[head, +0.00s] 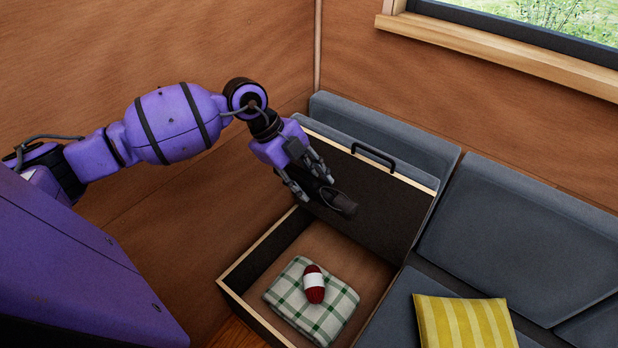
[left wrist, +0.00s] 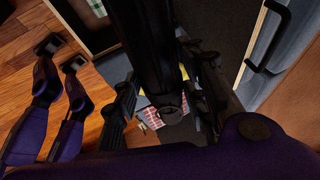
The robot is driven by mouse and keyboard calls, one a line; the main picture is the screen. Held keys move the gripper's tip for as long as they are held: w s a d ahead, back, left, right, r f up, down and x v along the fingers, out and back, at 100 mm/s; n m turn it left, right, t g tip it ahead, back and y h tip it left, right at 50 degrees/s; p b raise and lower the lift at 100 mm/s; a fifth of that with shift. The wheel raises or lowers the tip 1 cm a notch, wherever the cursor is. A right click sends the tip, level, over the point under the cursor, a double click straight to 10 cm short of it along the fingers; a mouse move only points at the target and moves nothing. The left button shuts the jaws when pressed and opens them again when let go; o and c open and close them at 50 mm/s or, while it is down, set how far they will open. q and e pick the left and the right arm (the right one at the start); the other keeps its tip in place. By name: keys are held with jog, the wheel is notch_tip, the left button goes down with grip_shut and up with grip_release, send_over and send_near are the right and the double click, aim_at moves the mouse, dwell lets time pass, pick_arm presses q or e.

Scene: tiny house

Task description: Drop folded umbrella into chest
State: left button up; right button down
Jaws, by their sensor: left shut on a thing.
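My left gripper (head: 310,178) is shut on the folded umbrella (head: 337,201), which is dark and nearly black. In the head view it holds the umbrella above the back part of the open chest (head: 246,268), in front of the raised lid (head: 370,195). The umbrella also shows in the left wrist view (left wrist: 147,45), running up between the fingers. Part of it is hidden by the fingers. The chest holds a green and white checked cloth (head: 338,318) with a red roll with a white band (head: 314,285) on top. My right gripper is not clearly in view.
Grey cushions (head: 530,220) line the bench right of the chest. A yellow striped pillow (head: 463,322) lies there. The lid has a dark handle (head: 373,155). Wooden walls stand behind and left. The chest floor beside the cloth is bare.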

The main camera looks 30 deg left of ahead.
pick_arm(q)
jog(key=o, duration=1.3)
jog(key=shift+r, duration=0.1)
jog(key=shift+c, duration=0.2)
jog(key=shift+o, duration=1.1)
pick_arm(e)
jog(key=shift+s, duration=0.25)
pick_arm(q)
jog(key=shift+a, duration=0.1)
pick_arm(e)
jog(key=shift+s+d, duration=0.1)
jog(key=shift+s, duration=0.05)
pick_arm(q)
jog(key=v, duration=1.2)
pick_arm(e)
jog(key=shift+w, duration=0.2)
